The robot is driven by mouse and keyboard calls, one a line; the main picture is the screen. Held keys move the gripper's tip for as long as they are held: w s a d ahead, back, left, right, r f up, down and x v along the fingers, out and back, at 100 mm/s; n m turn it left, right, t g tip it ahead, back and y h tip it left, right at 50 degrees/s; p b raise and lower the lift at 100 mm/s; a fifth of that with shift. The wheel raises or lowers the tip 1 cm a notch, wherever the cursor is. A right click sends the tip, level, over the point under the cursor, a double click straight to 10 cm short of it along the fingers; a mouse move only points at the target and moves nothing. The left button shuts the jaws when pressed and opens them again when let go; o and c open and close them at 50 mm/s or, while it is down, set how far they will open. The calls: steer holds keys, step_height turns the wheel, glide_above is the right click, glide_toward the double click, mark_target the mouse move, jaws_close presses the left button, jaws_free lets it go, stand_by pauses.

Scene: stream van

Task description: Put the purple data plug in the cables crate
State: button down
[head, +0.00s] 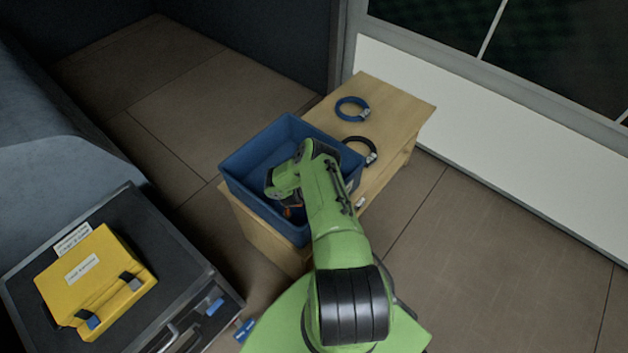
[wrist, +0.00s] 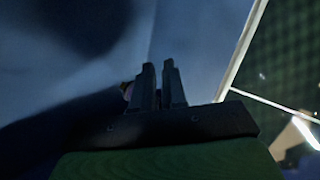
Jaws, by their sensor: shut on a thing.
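A deep blue crate (head: 245,157) stands on a light wooden bench. My arm reaches over its near right wall, and my gripper is down inside or just over the crate in the head view, its fingertips hidden. In the wrist view my gripper's two fingers (wrist: 158,72) are close together, with blue crate wall around them. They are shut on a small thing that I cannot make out. A small orange-brown thing (head: 289,211) shows in the crate beside my wrist.
A blue cable coil (head: 341,112) and a black cable coil (head: 372,146) lie on the bench right of the crate. A yellow case (head: 98,277) rests on a dark flight case (head: 27,284) at lower left. Bare floor (head: 465,230) lies right of the bench.

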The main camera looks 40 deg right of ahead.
step_height(320, 180, down, 3)
steer(key=shift+r+b, duration=0.1)
steer(key=shift+b, duration=0.4)
steer(key=shift+r, duration=0.2)
steer(key=shift+f, duration=0.15)
steer(key=c, duration=1.2)
jaws_free()
steer(key=p+v, duration=1.1)
steer(key=v, duration=0.1)
